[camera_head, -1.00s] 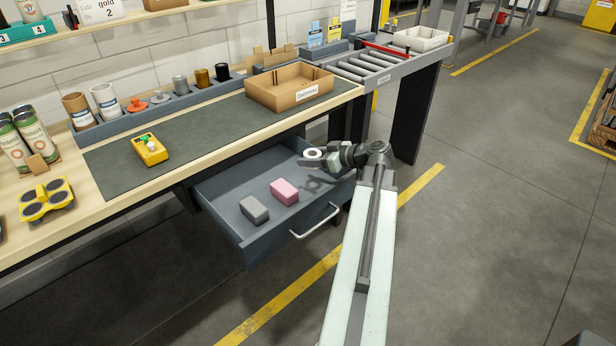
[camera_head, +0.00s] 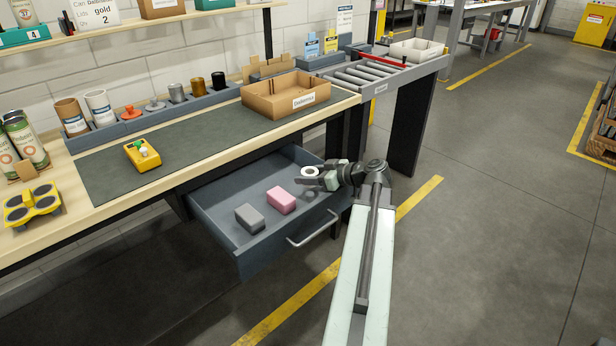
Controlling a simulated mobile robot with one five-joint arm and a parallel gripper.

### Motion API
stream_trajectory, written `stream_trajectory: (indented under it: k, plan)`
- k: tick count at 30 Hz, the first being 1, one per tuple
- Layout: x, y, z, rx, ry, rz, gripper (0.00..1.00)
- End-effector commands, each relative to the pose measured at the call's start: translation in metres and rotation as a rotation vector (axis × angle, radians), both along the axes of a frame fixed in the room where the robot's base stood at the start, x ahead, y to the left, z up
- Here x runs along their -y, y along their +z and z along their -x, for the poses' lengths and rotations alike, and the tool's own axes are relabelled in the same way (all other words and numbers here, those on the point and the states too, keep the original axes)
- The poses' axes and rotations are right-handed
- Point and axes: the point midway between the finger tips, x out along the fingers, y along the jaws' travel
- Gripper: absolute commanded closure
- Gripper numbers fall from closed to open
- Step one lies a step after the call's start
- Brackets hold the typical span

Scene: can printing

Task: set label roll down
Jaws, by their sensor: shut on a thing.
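The label roll (camera_head: 310,172) is a small white ring with a dark centre. My gripper (camera_head: 314,178) is shut on it, over the right part of the open grey drawer (camera_head: 267,245). My arm reaches in from the right, over the drawer's right side. I cannot tell whether the roll touches the drawer floor. A pink block (camera_head: 281,200) and a grey block (camera_head: 250,218) lie in the drawer, left of and nearer than the roll.
The workbench with its dark mat (camera_head: 110,181) is above the drawer. On it are a yellow device (camera_head: 143,155) and an open cardboard box (camera_head: 286,95). The drawer handle (camera_head: 313,229) sticks out in front. The drawer's left part has bare floor.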

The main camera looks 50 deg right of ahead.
Motion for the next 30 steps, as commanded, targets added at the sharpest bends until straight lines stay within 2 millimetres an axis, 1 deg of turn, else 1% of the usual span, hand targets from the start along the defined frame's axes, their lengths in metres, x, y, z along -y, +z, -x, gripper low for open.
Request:
stream_trajectory:
  k: [1,2,3,4,14,16,18,20,24,27,30]
  plan:
    - [-0.001,-0.002,0.000,-0.005,0.003,0.006,0.93]
    - [-0.001,-0.002,0.001,-0.006,0.003,0.006,0.49]
    - [-0.001,-0.002,0.001,-0.006,0.004,0.007,0.37]
    - [-0.001,-0.002,0.001,-0.007,0.005,0.007,0.30]
    - [-0.001,-0.001,0.001,-0.008,0.005,0.009,0.30]
    - [-0.001,0.006,0.001,-0.008,0.005,0.009,0.30]
    - [0.000,0.018,0.002,-0.008,0.004,0.009,0.30]
    - [0.003,0.021,0.018,-0.008,-0.001,0.007,0.30]
    - [0.010,0.037,0.053,-0.006,-0.003,0.007,0.30]
    - [0.014,0.046,0.075,-0.005,-0.002,0.005,0.30]
    - [0.018,0.053,0.093,-0.005,0.000,0.006,0.30]
